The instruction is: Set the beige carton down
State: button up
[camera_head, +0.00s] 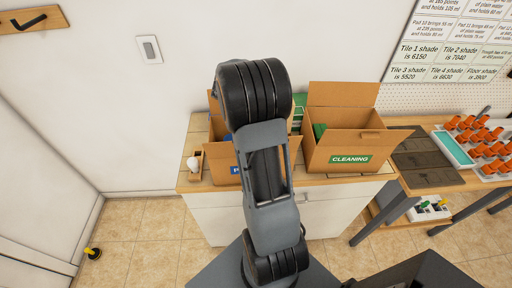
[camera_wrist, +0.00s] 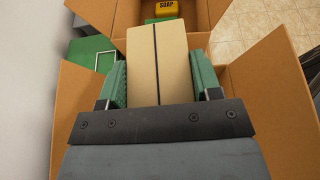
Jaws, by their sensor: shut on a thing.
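In the wrist view, the beige carton (camera_wrist: 157,52), with a dark line down its middle, is between the two green-padded fingers of my gripper (camera_wrist: 160,80). The gripper is shut on it. Brown walls or flaps of an open cardboard box (camera_wrist: 82,105) show on both sides of the gripper. I cannot tell whether the carton touches anything below. In the head view, my arm hides the gripper and the carton, and covers much of an open box with a blue label (camera_head: 236,170).
An open box marked CLEANING (camera_head: 345,143) stands to the right on the wooden-topped counter (camera_head: 330,181). A yellow SOAP item (camera_wrist: 166,7) sits in a box beyond the carton. A white bulb (camera_head: 193,163) is at the counter's left. A tray with orange pieces (camera_head: 480,140) is at right.

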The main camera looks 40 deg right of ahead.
notch_tip(320, 180, down, 17)
jog(key=p, duration=0.2)
jog(key=shift+r, duration=0.2)
jog(key=o, duration=1.3)
jog(key=shift+c, duration=0.2)
jog(key=shift+a, duration=0.1)
jog(key=b+v, duration=0.2)
jog(key=v, duration=1)
jog(key=shift+b, duration=0.35)
jog(key=shift+r, duration=0.2)
